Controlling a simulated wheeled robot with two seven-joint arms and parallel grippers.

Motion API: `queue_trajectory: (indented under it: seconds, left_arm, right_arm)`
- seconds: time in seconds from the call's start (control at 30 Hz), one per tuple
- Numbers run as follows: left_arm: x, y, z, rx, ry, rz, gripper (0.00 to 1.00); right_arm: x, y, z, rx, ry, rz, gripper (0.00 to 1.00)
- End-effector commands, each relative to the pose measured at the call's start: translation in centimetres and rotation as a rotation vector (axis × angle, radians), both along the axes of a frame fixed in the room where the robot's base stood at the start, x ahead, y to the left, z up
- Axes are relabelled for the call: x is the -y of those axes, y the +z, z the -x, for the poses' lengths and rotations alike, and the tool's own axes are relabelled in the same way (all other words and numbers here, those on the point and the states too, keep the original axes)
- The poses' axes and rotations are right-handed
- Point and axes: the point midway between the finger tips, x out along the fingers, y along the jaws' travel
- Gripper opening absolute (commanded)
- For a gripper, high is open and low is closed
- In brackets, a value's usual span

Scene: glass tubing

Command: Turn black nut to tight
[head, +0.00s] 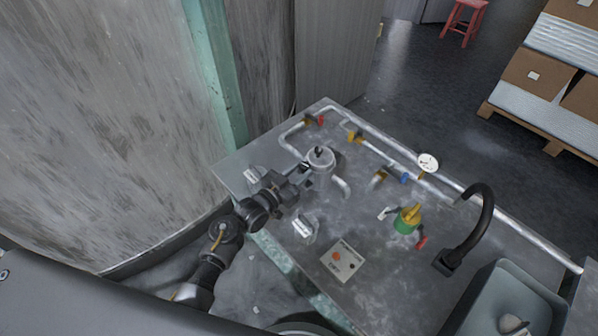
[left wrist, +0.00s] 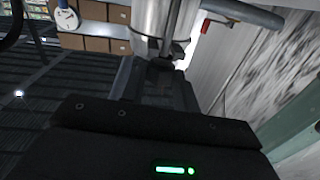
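A metal canister (head: 321,162) stands upright on the workbench, with a small black part (head: 319,150) on its lid. I cannot tell whether that part is the black nut. My left gripper (head: 303,178) reaches in from the left and ends close against the canister's near side. In the left wrist view the canister (left wrist: 150,18) fills the upper middle, with a dark rod and a dark fitting (left wrist: 165,50) low on its side, directly in front of my left gripper (left wrist: 157,75). The fingertips are dark and partly hidden, so their opening and any contact are unclear. My right gripper is out of view.
Pipes with a white gauge (head: 428,162) run along the workbench's (head: 385,260) back edge. A green and yellow valve (head: 408,219), a black faucet (head: 470,240) and a grey sink (head: 500,300) stand to the right. A control plate (head: 342,260) lies in front.

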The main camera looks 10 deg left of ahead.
Motion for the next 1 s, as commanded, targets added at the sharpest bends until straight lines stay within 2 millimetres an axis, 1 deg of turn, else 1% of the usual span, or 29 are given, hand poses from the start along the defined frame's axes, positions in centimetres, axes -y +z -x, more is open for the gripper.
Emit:
queue_trajectory:
  seconds: [0.03,0.1,0.23,0.53,0.87,0.9,1.0]
  left_arm:
    - [0.0,0.0,0.0,0.000,0.001,0.000,0.14]
    - [0.0,0.0,0.0,0.000,0.001,0.000,0.07]
    - [-0.2,0.0,-0.2,0.003,-0.031,-0.003,0.07]
    - [-0.6,-0.1,-0.5,0.004,-0.242,-0.004,0.07]
    - [-0.6,0.0,-0.4,0.000,-0.262,0.000,0.07]
    - [-0.6,0.0,-0.4,0.000,-0.262,0.000,0.34]
    - [-0.6,0.0,-0.4,0.000,-0.261,0.000,0.47]
  right_arm:
    - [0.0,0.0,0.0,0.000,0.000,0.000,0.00]
    - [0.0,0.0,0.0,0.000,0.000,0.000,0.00]
    - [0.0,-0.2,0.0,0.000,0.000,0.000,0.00]
    - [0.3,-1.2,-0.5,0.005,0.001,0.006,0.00]
    - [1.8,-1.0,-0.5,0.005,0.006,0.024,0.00]
    - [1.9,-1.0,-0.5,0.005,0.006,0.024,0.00]
    - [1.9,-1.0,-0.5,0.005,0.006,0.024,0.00]
